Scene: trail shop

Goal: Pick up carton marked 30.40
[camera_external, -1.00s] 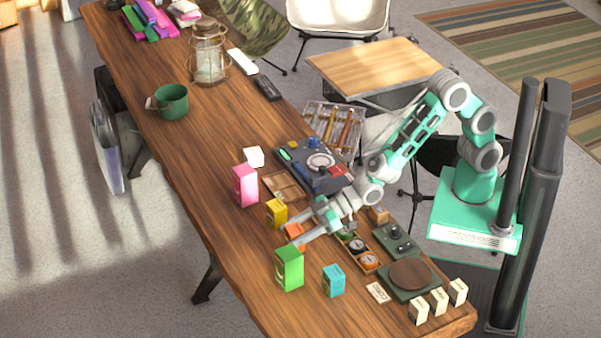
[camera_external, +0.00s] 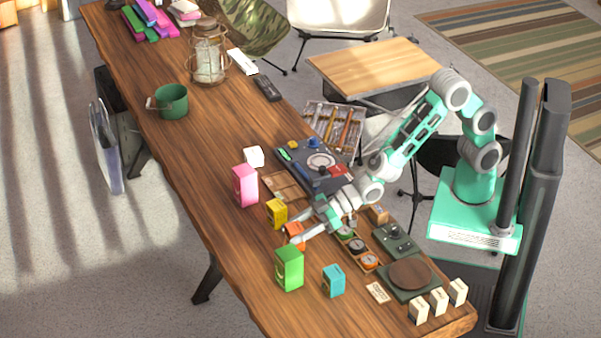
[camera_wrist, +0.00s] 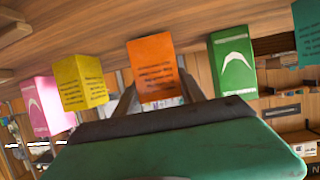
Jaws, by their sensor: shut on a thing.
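My gripper (camera_external: 296,238) is shut on a small orange carton (camera_external: 293,229) near the middle of the long wooden table. In the wrist view the orange carton (camera_wrist: 154,66) stands between my two fingers (camera_wrist: 158,96), with dark print on its face too small to read. A yellow carton (camera_external: 277,213) and a pink carton (camera_external: 245,186) stand beyond it. A green carton (camera_external: 289,269) and a blue carton (camera_external: 334,281) stand on the near side. I cannot read 30.40 on any carton. Whether the orange carton touches the table is unclear.
A wooden tray of round dials (camera_external: 357,247), a dark console (camera_external: 315,166) and a round brown plate on a green base (camera_external: 411,274) lie to the right. Several cream blocks (camera_external: 438,301) stand at the near corner. A green mug (camera_external: 172,101) and a lantern (camera_external: 209,52) stand farther back.

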